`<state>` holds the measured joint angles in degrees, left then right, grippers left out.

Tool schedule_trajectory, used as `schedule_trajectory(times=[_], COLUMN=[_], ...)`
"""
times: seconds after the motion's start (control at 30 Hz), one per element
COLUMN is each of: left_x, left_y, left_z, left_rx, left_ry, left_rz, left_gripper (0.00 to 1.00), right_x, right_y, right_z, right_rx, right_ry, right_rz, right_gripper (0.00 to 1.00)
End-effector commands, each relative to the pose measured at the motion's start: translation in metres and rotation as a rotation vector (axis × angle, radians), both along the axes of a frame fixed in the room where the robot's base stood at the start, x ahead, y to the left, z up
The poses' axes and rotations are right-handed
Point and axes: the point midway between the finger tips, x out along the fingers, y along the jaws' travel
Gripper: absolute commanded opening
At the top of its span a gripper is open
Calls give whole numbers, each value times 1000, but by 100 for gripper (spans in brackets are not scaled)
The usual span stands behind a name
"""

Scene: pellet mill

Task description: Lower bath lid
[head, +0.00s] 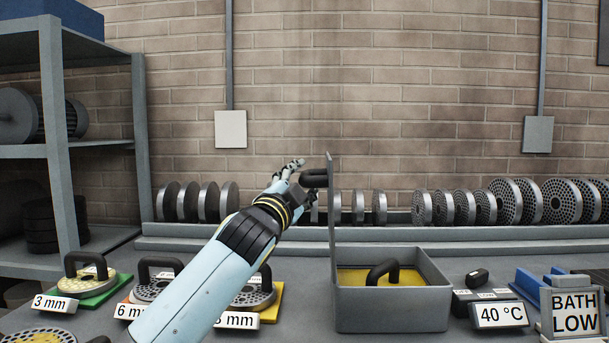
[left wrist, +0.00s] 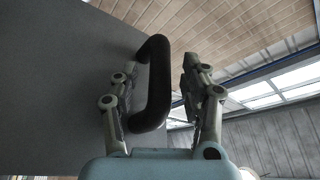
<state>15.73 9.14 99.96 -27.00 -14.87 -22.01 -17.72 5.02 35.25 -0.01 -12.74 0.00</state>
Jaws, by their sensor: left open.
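The bath (head: 392,308) is a grey open box on the bench with yellow liquid inside and a black handle (head: 382,270) standing in it. Its grey lid (head: 332,215) stands upright, edge-on, at the box's left side. A black handle (head: 314,178) sticks out leftward from the lid near its top. My left gripper (head: 294,172) is at this handle. In the left wrist view the lid (left wrist: 75,70) fills the left side, and the open fingers (left wrist: 158,90) stand either side of the lid handle (left wrist: 160,85). I cannot tell whether they touch it. My right gripper is not in view.
Dies with black handles, such as the one on a green plate (head: 90,280), stand left of the bath. A 40 °C display (head: 500,314) and a BATH LOW sign (head: 574,312) stand to the right. Perforated discs (head: 505,201) line the back ledge.

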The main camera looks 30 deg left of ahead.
Motion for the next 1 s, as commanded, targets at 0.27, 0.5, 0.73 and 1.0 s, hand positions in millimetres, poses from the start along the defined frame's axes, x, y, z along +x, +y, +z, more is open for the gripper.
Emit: schedule_trajectory(times=[0.27, 0.5, 0.73, 1.0], left_x=[19, 19, 19, 19], left_y=[2, 2, 2, 2], left_z=[4, 3, 3, 3], left_rx=[-2, -2, -2, -2], left_ry=[1, 1, 1, 2], left_rz=[-1, 0, 0, -1], left_gripper=[46, 42, 12, 0], right_x=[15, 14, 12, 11], right_y=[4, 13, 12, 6], right_z=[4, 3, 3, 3], right_rx=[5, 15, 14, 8], right_ry=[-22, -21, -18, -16], right_rz=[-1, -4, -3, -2], right_gripper=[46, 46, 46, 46])
